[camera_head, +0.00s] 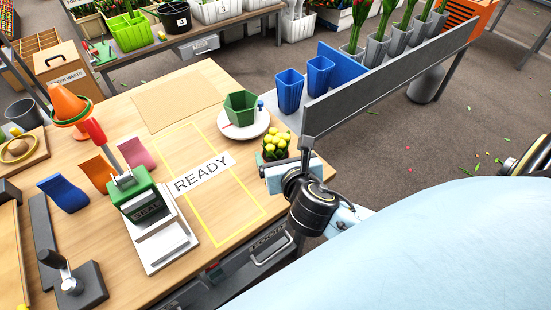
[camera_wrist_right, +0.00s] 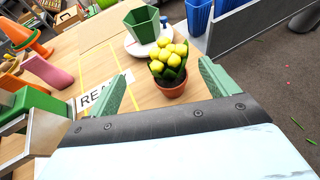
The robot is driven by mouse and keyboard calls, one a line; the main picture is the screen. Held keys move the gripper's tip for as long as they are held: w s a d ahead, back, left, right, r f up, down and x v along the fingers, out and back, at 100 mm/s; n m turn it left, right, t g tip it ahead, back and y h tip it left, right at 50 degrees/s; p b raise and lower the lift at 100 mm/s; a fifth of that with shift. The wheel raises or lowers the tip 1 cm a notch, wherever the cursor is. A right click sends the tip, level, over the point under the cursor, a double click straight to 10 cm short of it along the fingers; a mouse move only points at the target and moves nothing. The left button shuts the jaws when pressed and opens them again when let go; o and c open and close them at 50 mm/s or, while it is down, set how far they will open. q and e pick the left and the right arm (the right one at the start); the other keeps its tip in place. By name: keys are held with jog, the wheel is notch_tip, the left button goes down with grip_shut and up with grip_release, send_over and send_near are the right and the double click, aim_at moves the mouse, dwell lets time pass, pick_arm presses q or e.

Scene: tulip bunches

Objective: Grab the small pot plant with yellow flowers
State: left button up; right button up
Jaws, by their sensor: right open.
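The small pot plant with yellow flowers (camera_head: 275,144) stands upright on the wooden table near its right edge, beside the white plate. In the right wrist view the plant (camera_wrist_right: 169,60) shows its yellow blooms, green leaves and terracotta pot (camera_wrist_right: 171,88). My right gripper (camera_wrist_right: 163,82) is open, its two green fingers apart. The pot stands between and slightly beyond the fingers, nearer the right one. In the head view the right gripper (camera_head: 277,172) is just in front of the plant and hides its pot. My left gripper is not in view.
A green hexagonal pot (camera_head: 240,107) sits on a white plate (camera_head: 262,123) close behind the plant. Blue vases (camera_head: 289,91) and a long grey panel (camera_head: 390,80) stand to the right. The yellow READY rectangle (camera_head: 228,206) is clear. A sealing machine (camera_head: 146,210) stands left of it.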

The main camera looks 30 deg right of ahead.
aim_at(276, 142)
jog(key=x, duration=0.6)
jog(key=shift+w+d+f+b, duration=0.1)
jog(key=shift+w+b, duration=0.05)
jog(key=shift+b, duration=0.2)
jog(key=x, duration=0.3)
jog(key=b+x, duration=0.1)
jog(key=x, duration=0.1)
jog(key=shift+d, duration=0.35)
jog(key=c, duration=1.5)
